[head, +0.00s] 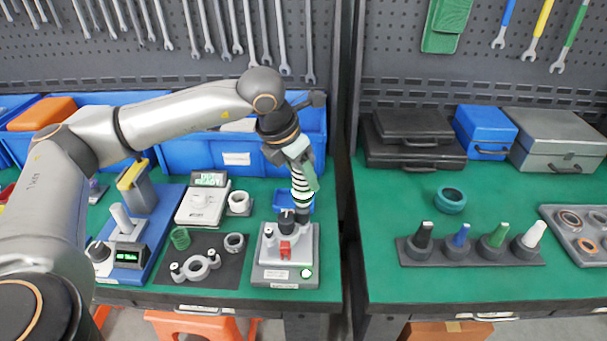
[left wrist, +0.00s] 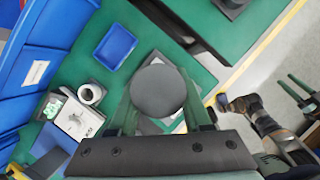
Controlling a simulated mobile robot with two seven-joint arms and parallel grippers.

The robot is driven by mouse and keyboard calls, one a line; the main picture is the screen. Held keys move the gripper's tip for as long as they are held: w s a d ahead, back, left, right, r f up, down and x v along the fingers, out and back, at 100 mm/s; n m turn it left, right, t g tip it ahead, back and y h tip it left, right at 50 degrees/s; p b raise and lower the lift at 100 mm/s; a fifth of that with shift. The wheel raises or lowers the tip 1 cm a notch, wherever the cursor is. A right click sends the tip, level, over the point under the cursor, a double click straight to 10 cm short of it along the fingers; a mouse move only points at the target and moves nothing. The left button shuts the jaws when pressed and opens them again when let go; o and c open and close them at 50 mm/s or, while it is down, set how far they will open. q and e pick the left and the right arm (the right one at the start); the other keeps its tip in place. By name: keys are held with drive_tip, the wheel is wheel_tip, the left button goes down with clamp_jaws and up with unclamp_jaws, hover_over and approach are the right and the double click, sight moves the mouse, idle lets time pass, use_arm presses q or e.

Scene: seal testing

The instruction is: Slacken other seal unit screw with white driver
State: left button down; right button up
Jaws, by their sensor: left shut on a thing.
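My left gripper (head: 301,168) is shut on a tool with a black-and-white striped handle (head: 302,190). The tool hangs over the back right of a grey seal unit (head: 308,252), which has black knobs, a red part and a lit green button. Whether its tip touches the unit cannot be told. In the left wrist view the tool's dark round end (left wrist: 160,91) sits between the green fingers and hides what lies below. A white-handled driver (head: 533,234) stands in the rack on the right table.
The dark rack (head: 470,255) also holds black, blue and green drivers. A dark mat (head: 215,275) with loose rings lies left of the seal unit, beside a blue-based device (head: 145,265). Blue bins (head: 236,158) line the back. A gap separates the two tables.

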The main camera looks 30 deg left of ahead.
use_arm(q)
drive_tip(key=shift+w+r+p, duration=0.1)
drive_tip(key=shift+r+p, duration=1.5)
drive_tip(key=shift+r, duration=1.55)
